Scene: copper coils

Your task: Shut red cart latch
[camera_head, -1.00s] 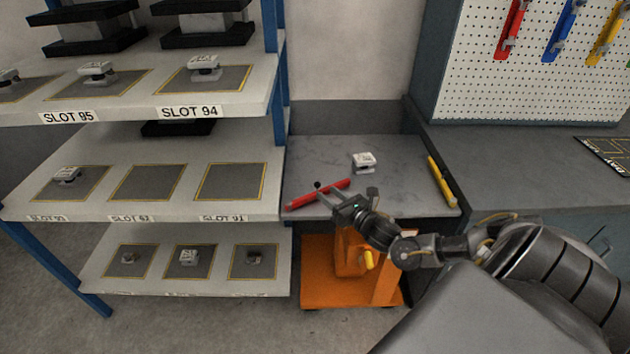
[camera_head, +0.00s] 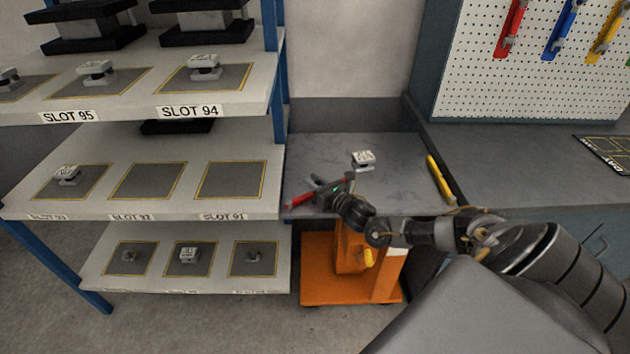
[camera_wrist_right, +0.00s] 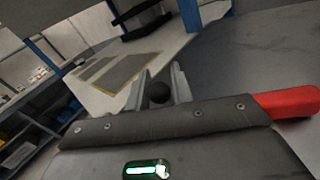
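The red latch bar (camera_head: 297,200) lies on the grey top of the cart, partly hidden behind my right gripper. Its red end also shows at the right of the right wrist view (camera_wrist_right: 290,103). A round black knob (camera_wrist_right: 158,93) appears between the two fingers in the right wrist view. My right gripper (camera_head: 318,182) is over the bar, its fingers on either side of the knob with narrow gaps. I cannot tell whether the fingers touch the knob. My left gripper is not in view.
The orange cart base (camera_head: 350,290) stands below the grey top (camera_head: 395,150). A small white-topped part (camera_head: 363,160) and a yellow bar (camera_head: 440,180) are on or beside that top. A shelf rack (camera_head: 150,215) stands left, a grey bench (camera_head: 520,160) right.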

